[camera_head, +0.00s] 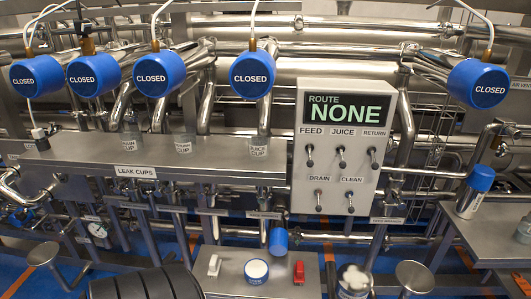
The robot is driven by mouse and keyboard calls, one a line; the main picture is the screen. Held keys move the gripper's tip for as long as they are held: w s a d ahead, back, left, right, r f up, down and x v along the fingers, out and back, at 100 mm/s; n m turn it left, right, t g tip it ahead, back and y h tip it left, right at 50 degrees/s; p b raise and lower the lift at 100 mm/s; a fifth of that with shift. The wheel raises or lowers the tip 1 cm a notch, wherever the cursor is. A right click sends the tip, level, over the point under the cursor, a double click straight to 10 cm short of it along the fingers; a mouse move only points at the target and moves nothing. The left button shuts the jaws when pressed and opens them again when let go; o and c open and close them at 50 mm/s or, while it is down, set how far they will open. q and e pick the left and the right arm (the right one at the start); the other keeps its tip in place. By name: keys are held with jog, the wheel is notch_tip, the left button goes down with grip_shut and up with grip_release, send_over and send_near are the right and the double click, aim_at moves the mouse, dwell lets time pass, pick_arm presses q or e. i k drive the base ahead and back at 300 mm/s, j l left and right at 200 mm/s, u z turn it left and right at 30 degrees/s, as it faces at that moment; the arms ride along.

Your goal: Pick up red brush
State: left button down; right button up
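A small red object (298,272), which looks like the red brush, lies on a low steel table (228,259) at the bottom middle of the head view. It is near the table's right side. It is small, so its bristles cannot be made out. A similar white object (214,265) lies near the left side of the same table. A round white-topped container with a blue rim (256,271) stands between them. I cannot make out either of my grippers in this view.
A control panel (340,150) reading "NONE" stands behind the table. A steel shelf (160,158) with leak cups and several blue "CLOSED" valves are behind.

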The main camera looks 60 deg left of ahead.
aim_at(299, 268)
jog(key=u, duration=1.45)
